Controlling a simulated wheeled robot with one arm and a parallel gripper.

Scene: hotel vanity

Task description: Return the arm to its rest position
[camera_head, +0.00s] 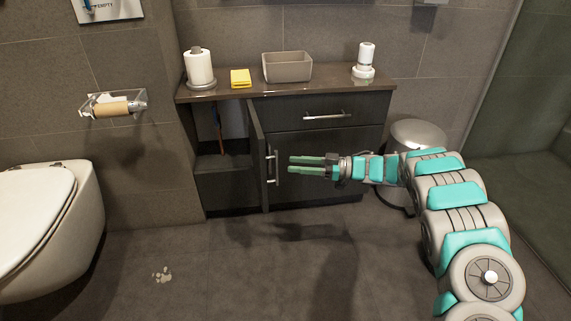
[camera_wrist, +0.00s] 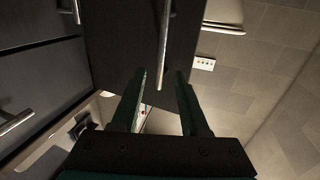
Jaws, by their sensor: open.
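My gripper (camera_head: 308,166) reaches in from the right in the head view, in front of the dark vanity cabinet (camera_head: 345,144). Its green fingers point left and are apart, with nothing visible between them. In the wrist view my gripper (camera_wrist: 162,88) also shows parted fingers. The cabinet door (camera_head: 258,152) stands open, and its metal handle (camera_head: 271,167) is just left of the fingertips. In the wrist view the handle (camera_wrist: 163,45) lies beyond the fingertips. I cannot tell if they touch it.
A bin (camera_head: 419,134) stands behind my arm. A toilet (camera_head: 49,228) is at left.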

